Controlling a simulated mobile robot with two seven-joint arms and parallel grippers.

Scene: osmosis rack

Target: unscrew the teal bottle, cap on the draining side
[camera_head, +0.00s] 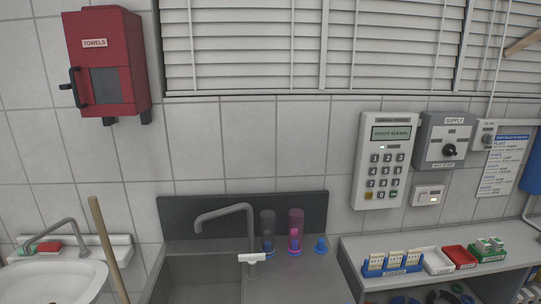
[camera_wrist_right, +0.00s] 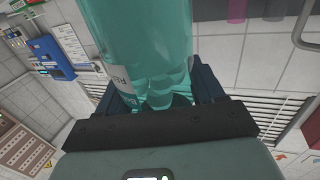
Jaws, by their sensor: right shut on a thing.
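The teal bottle (camera_wrist_right: 140,35) is large and translucent in the right wrist view, with part of a white label on its left side. My right gripper (camera_wrist_right: 158,92) is shut on it, with dark fingers on both sides. The cap cannot be made out there. In the head view, the draining side (camera_head: 300,283) of the sink is right of the basin. A grey bottle (camera_head: 267,225), a pink bottle (camera_head: 296,225) and a small blue cone-shaped piece (camera_head: 320,245) stand at its back. Neither gripper shows in the head view.
A tap (camera_head: 225,210) arches over the sink basin (camera_head: 195,280). A shelf (camera_head: 365,243) at right holds small trays. A keypad (camera_head: 382,160) and a supply box (camera_head: 443,140) are on the wall. A wooden handle (camera_head: 107,245) leans at left. The front draining area looks clear.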

